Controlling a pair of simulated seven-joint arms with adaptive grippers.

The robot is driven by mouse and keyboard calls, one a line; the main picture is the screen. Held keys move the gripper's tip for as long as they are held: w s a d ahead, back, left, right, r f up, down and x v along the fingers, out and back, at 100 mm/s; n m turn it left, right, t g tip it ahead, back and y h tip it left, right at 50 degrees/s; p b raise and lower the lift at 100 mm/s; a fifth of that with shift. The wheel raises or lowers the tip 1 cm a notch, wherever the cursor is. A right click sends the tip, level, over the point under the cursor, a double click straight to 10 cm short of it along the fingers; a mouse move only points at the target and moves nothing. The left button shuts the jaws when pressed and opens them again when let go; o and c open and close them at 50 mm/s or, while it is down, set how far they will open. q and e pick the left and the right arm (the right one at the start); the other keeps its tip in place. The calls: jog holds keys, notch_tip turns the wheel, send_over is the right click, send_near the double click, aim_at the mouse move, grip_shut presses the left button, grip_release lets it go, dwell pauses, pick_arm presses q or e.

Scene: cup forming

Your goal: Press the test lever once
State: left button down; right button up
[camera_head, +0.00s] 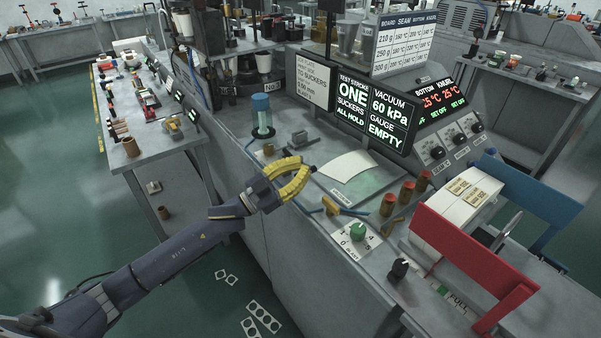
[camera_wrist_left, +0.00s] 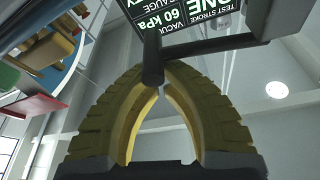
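My left gripper (camera_head: 306,168) has yellow ribbed fingers and reaches in from the left over the grey machine's front edge. Its fingertips (camera_wrist_left: 161,90) come together in the wrist view with nothing held between them. A dark rod with a rounded end (camera_wrist_left: 152,68), joined to a grey bar, shows right at the fingertips there. It looks like the test lever; I cannot tell whether the tips touch it. In the head view the lever is mostly hidden by the fingers. The display (camera_head: 352,100) reads test stroke ONE, suckers ALL HOLD, and gauge EMPTY. My right gripper is not in view.
A pale curved sheet (camera_head: 350,165) lies on a greenish plate right of my gripper. A clear blue-topped cylinder (camera_head: 262,115) stands behind it. A green knob (camera_head: 358,231), several brown cylinders and a red panel (camera_head: 455,245) are nearer the right.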

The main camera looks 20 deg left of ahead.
pick_arm(q)
jog(key=shift+s+d+r, duration=0.1)
jog(key=shift+d+r, duration=0.05)
jog(key=shift+r, duration=0.6)
jog(key=v, duration=1)
jog(key=shift+s, duration=0.15)
jog(key=shift+d, duration=0.1)
